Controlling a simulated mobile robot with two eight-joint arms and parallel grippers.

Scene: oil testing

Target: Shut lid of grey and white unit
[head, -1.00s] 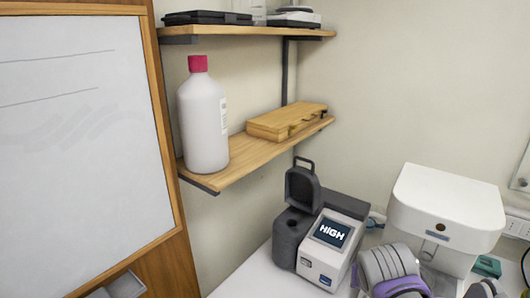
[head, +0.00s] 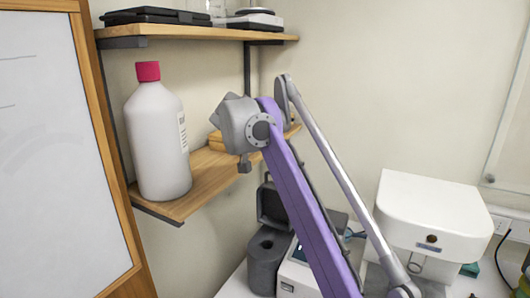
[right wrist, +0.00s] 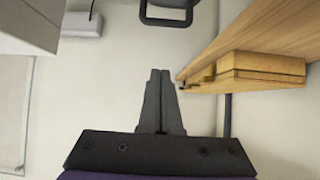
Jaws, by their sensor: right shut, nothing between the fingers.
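The grey and white unit (head: 264,268) stands on the white table at the bottom of the head view. Its dark grey lid (head: 270,206) is open and upright at the back of the round grey housing. My purple right arm crosses in front of the unit and hides much of its white screen part and some of the lid. In the right wrist view my right gripper (right wrist: 160,76) is shut and empty. A dark loop, apparently the lid handle (right wrist: 167,21), shows beyond the fingertips at the top edge, apart from them. My left gripper is out of view.
A wooden shelf (head: 182,203) holds a white bottle with a red cap (head: 158,140) and a wooden box (right wrist: 262,68); my right arm passes close in front. A white machine (head: 432,213) stands right of the unit.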

